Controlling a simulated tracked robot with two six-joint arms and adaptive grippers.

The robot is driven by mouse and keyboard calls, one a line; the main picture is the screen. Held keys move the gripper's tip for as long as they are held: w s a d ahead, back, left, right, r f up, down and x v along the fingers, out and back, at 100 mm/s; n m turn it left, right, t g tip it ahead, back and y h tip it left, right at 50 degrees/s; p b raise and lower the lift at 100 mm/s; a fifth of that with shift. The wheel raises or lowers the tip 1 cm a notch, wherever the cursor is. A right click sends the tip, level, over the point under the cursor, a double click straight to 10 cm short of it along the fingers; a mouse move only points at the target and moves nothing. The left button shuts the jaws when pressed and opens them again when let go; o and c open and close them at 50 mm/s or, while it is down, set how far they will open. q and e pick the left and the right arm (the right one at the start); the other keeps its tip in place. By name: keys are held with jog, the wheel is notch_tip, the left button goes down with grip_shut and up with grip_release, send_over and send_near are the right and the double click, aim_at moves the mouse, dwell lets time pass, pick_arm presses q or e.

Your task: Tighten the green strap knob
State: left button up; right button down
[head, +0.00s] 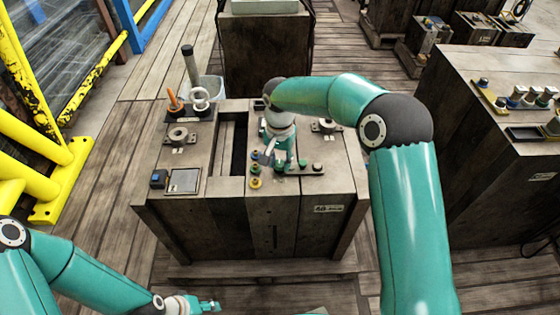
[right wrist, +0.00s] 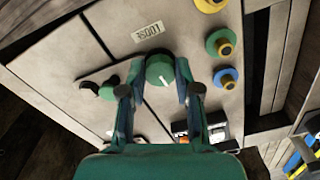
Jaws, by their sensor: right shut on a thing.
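The green strap knob (right wrist: 159,70) is round with a white mark on its face and stands on the pale panel. My right gripper (right wrist: 155,92) has a finger on each side of it and is shut on it. In the head view my right gripper (head: 279,160) reaches down onto the top of the wooden block (head: 345,170), and its fingers mostly hide the knob there. My left gripper (head: 207,305) hangs low at the front, away from the block; it is too small to tell whether it is open.
A smaller green knob (right wrist: 108,89) and a dark one (right wrist: 88,88) sit beside the held knob. Yellow rails (head: 35,140) stand at left.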

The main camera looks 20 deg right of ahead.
aim_at(280, 163)
jog(key=shift+w+r+m, duration=0.1)
jog(key=shift+w+m, duration=0.05)
jog(key=shift+m, duration=0.55)
jog(key=c, duration=0.8)
grip_release()
notch_tip(280, 163, up, 12)
dwell(0.3)
